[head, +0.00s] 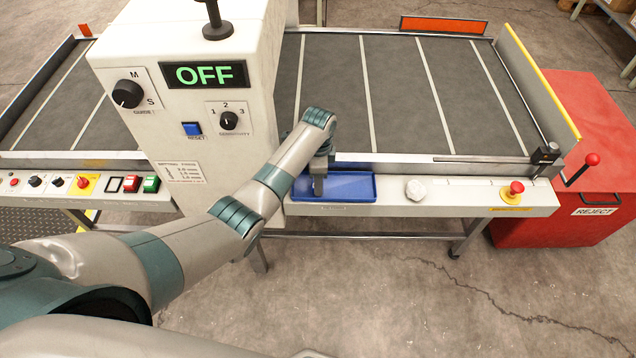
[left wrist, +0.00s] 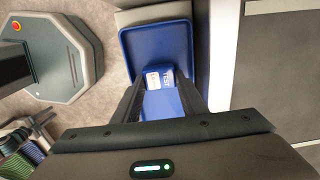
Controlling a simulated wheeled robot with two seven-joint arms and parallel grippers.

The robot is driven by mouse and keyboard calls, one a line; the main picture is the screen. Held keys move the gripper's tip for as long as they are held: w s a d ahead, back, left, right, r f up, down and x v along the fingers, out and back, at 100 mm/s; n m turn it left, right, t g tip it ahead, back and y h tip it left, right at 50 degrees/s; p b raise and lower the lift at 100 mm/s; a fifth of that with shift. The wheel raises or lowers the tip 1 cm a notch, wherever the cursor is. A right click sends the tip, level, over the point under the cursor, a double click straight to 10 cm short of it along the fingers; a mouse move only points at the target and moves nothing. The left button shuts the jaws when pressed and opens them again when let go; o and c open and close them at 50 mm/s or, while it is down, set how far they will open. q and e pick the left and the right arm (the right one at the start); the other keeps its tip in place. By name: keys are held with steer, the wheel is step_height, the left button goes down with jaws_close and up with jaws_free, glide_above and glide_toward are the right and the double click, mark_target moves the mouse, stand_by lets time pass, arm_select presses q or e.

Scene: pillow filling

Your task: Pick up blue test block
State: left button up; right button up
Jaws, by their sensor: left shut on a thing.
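The blue test block (left wrist: 161,102) with a white label reading TEST shows in the left wrist view, between the two fingers of my left gripper (left wrist: 160,85). The fingers are shut on it. A blue tray (left wrist: 133,40) lies around and beyond the block in that view; I cannot tell whether the block still touches it. In the head view my left gripper (head: 318,190) points down into the left part of the blue tray (head: 352,188), on the machine's front ledge. The block is hidden there by the gripper. My right gripper is in neither view.
A white control housing (head: 195,90) with an OFF display stands left of the tray. A white knob (head: 415,189) and red stop button (head: 516,188) sit right on the ledge. The conveyor belt (head: 400,90) is bare. A red reject bin (head: 590,170) stands at the right.

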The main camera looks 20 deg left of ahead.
arm_select(q)
steer(key=shift+r, duration=0.8)
step_height(320, 180, up, 2)
steer(key=shift+w+r+b, duration=0.1)
steer(key=shift+r+b, duration=0.15)
steer(key=shift+b, duration=0.4)
steer(key=s+d+r, duration=0.6)
steer(key=d+r, duration=0.1)
steer(key=d, duration=0.3)
